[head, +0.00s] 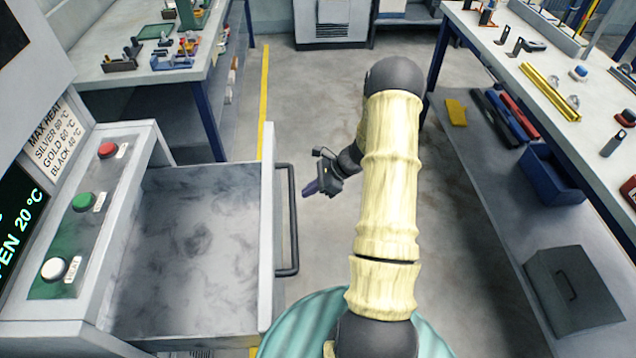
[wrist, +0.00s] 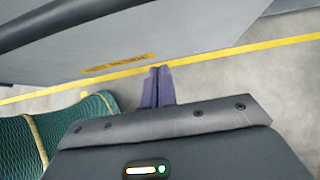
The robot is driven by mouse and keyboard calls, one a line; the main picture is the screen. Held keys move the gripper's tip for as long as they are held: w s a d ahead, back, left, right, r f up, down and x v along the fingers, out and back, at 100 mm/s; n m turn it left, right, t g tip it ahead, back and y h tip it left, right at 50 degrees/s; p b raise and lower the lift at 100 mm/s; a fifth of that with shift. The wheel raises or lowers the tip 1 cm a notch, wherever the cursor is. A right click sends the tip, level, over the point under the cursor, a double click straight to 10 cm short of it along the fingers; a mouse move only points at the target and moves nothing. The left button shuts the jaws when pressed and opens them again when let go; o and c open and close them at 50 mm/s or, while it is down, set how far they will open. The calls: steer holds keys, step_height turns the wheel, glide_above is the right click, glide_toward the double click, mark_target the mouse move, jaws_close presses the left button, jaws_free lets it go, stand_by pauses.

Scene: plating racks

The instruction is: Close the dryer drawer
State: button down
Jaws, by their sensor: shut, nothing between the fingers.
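The dryer drawer (head: 190,250) is pulled out to the right of the dryer's control panel in the head view. It looks empty inside. Its dark bar handle (head: 290,222) is on the right face of the drawer front (head: 266,240). My gripper (head: 309,189) is just right of the handle, with a small gap seen between them, and its purple fingers point left. In the wrist view my gripper (wrist: 158,72) has its fingers together and empty. The drawer front (wrist: 190,30) fills the top there, with the dark handle (wrist: 60,18) crossing the upper left.
The dryer panel has red (head: 107,150), green (head: 84,201) and white (head: 53,268) buttons. A workbench (head: 150,75) stands at the back left, and another bench with a lower shelf (head: 500,180) is on the right. The floor (head: 310,100) between them is clear, with a yellow line.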

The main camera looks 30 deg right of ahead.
steer(key=w+a+f, duration=0.2)
steer(key=a, duration=0.4)
steer(key=shift+w+f+p, duration=0.2)
steer(key=shift+w+p, duration=0.05)
steer(key=shift+p, duration=0.1)
steer(key=shift+w+a, duration=0.1)
steer(key=shift+a, duration=0.05)
